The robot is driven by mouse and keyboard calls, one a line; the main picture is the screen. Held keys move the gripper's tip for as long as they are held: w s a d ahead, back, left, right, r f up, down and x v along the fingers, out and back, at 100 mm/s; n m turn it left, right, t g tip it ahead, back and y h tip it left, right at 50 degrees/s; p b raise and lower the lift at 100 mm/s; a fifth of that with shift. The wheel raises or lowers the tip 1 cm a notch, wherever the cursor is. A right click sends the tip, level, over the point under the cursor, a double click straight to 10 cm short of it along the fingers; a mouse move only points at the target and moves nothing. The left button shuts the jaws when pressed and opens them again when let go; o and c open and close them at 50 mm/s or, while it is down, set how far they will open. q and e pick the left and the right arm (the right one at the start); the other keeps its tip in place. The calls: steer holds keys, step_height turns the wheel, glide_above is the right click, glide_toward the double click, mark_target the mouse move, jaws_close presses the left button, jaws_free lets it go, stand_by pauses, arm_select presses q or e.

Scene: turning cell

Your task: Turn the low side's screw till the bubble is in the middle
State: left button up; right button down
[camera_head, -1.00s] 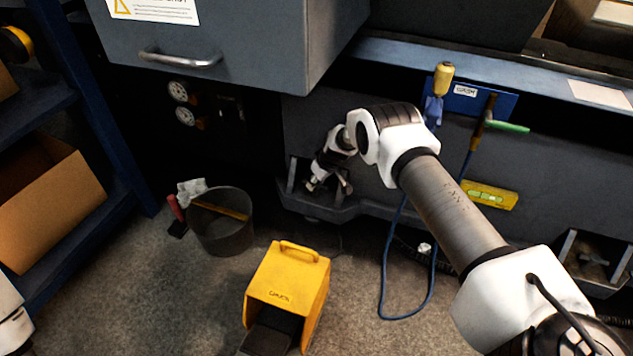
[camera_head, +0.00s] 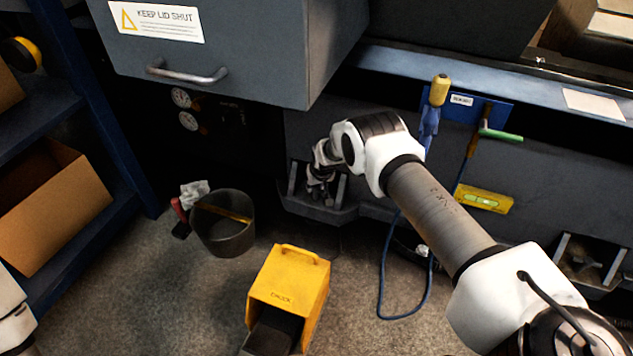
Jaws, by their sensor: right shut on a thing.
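The yellow spirit level (camera_head: 470,194) is on the dark machine front, right of my right forearm. Its greenish vial shows, but the bubble is too small to place. The left foot bracket (camera_head: 292,196) stands low on the machine. My right gripper (camera_head: 320,193) is down in this bracket, shut on the levelling screw there, which its fingers mostly hide. The right foot bracket (camera_head: 610,272) is at the right edge, with its screw (camera_head: 588,262) small and dark. Only a piece of my left arm shows at the lower left; its gripper is out of view.
A yellow pedal box (camera_head: 290,282) and a grey bucket (camera_head: 225,238) stand on the floor. A blue tool (camera_head: 430,125) with a hanging cable and a green-handled tool (camera_head: 500,135) hang above the level. A shelf with a carton (camera_head: 50,210) is at left.

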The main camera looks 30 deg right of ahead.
steer(key=shift+m, duration=0.6)
steer(key=shift+h, duration=0.3)
steer(key=c, duration=0.9)
jaws_free()
steer(key=shift+o, duration=0.2)
steer(key=v, duration=1.2)
steer(key=shift+w, duration=0.1)
